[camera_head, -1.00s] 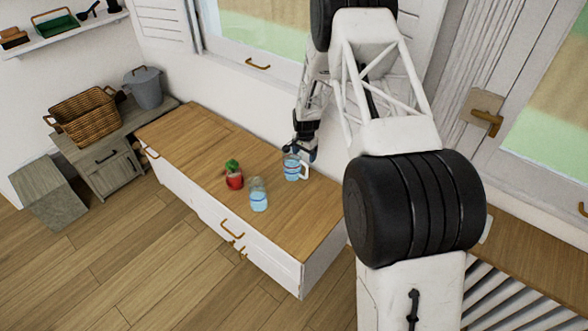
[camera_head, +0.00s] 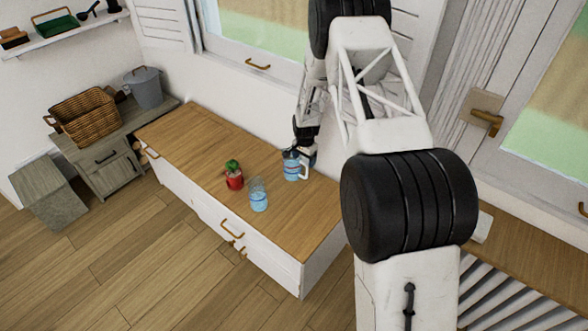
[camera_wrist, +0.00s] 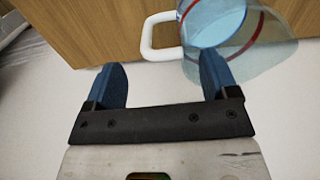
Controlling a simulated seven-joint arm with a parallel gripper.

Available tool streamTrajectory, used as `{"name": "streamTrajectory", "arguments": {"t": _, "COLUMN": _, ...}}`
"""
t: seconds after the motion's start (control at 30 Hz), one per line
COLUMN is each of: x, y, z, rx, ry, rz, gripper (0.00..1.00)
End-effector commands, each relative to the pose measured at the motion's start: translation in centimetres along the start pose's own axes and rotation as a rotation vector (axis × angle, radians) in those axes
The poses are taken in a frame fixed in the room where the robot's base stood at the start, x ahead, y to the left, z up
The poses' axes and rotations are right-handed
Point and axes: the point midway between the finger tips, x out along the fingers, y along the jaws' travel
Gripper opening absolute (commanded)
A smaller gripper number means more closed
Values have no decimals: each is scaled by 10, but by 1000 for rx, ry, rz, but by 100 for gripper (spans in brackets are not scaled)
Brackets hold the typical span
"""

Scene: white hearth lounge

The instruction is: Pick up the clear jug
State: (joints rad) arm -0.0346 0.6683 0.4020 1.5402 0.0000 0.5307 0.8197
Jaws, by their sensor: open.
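The clear jug (camera_head: 291,168), bluish with a white handle, stands upright near the back right of the wooden cabinet top. In the wrist view the jug (camera_wrist: 222,28) shows red and blue bands, and its handle (camera_wrist: 150,36) points left. My gripper (camera_wrist: 162,76) is open and empty, its two blue fingers apart. The handle lies ahead of the gap between them; the right fingertip is close to the jug's wall, and I cannot tell whether they touch.
A second clear vessel (camera_head: 258,196) with bluish contents stands in front and left of the jug. A red pot with a green top (camera_head: 234,177) stands farther left. The wall and window are close behind. The left of the cabinet top (camera_head: 190,140) is free.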

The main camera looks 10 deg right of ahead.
Motion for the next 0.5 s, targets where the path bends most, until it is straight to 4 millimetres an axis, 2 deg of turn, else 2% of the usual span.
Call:
{"name": "streamTrajectory", "arguments": {"t": 0.27, "x": 1, "y": 0, "z": 0, "rx": 0, "ry": 0, "rz": 0, "gripper": 80}}
{"name": "streamTrajectory", "arguments": {"t": 0.5, "x": 19, "y": 1, "z": 1, "rx": 0, "ry": -2, "rz": 2, "gripper": 80}}
